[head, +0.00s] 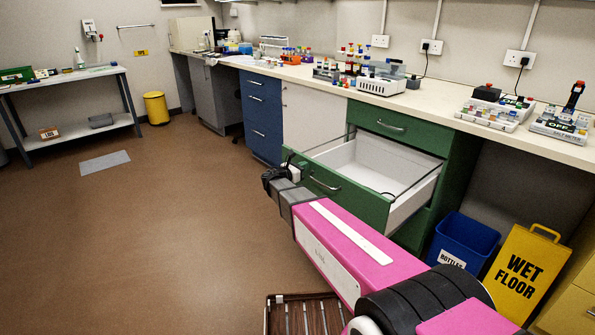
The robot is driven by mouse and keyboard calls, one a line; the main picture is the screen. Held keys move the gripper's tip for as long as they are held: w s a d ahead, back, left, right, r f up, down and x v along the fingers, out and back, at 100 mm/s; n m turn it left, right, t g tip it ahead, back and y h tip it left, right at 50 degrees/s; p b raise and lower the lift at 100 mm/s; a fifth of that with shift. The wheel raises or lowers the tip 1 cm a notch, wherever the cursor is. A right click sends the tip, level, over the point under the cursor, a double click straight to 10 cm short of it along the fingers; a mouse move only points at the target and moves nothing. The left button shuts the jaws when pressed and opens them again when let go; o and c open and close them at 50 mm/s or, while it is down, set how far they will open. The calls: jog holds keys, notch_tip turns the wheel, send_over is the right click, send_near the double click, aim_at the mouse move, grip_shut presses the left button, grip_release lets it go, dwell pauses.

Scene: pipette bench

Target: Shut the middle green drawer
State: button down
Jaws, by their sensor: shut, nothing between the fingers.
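The middle green drawer (350,199) is pulled well out of the green cabinet (460,150). Its white inside is empty where I can see it, and its front has a curved metal handle (324,184). The closed top green drawer (397,128) is above it. My gripper (270,178) is shut and empty, just in front of the left end of the open drawer's front. I cannot tell whether it touches the front. My pink arm hides the lower part of the drawer front.
Blue drawers (261,118) and a white cabinet door (312,118) are left of the green cabinet. A blue bin (464,240) and a yellow wet floor sign (525,268) stand at the right. The worktop (430,105) holds lab gear.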

jog(key=shift+w+d, duration=0.15)
jog(key=shift+d, duration=0.05)
dwell(0.3)
jog(key=x, duration=4.8)
